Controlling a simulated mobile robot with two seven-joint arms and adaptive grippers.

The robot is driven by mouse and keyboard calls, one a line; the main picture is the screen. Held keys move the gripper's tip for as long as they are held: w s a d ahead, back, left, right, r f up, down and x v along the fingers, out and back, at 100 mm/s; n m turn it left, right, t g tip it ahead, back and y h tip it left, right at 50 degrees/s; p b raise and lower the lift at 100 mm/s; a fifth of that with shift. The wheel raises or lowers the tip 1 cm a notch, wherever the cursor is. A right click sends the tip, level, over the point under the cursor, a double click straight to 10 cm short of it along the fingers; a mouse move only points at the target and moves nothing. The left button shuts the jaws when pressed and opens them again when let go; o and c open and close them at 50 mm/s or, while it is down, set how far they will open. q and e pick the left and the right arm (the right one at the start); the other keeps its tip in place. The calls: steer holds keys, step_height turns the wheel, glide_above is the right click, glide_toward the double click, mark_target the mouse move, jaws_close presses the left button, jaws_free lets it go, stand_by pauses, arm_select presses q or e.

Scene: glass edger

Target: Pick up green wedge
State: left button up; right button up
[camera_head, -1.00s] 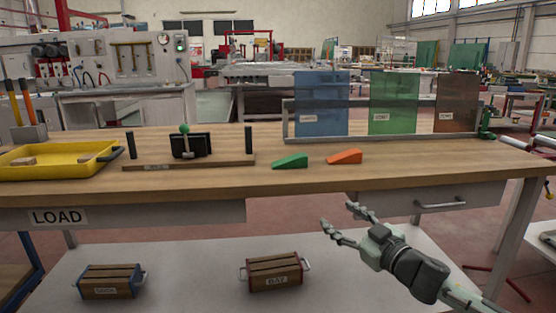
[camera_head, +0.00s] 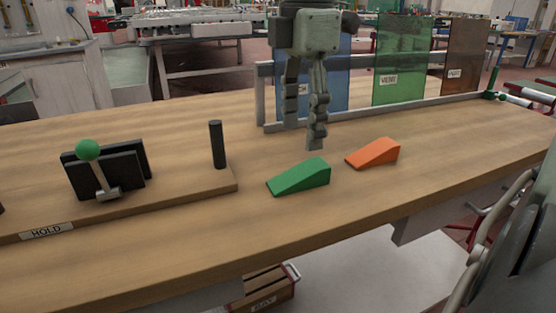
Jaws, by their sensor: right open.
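The green wedge (camera_head: 303,176) lies on the wooden bench top in the middle of the head view, its thick end to the right and its thin end to the left. My right gripper (camera_head: 303,138) points down from the top of the view, open and empty. Its fingertips appear just above or behind the wedge's thick end, apart from it; I cannot tell the exact height. The wedge is not covered by the fingers. My left gripper is not in view.
An orange wedge (camera_head: 374,153) lies close to the right of the green one. A wooden board (camera_head: 205,183) with a black post (camera_head: 217,145) and a green-knobbed clamp (camera_head: 88,150) stands to the left. Blue, green (camera_head: 403,60) and brown panes stand in a rack behind.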

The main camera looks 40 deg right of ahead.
mark_target(302, 170)
steer(key=f, duration=0.6)
steer(key=shift+s+d+f, duration=0.1)
steer(key=shift+d+f, duration=0.05)
steer(key=shift+d, duration=0.05)
steer(key=shift+f, duration=0.6)
steer(key=shift+c, duration=0.5)
steer(key=c, duration=0.7)
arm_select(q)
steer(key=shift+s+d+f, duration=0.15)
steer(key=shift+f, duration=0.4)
arm_select(e)
steer(key=c, duration=0.5)
steer(key=shift+r, duration=0.1)
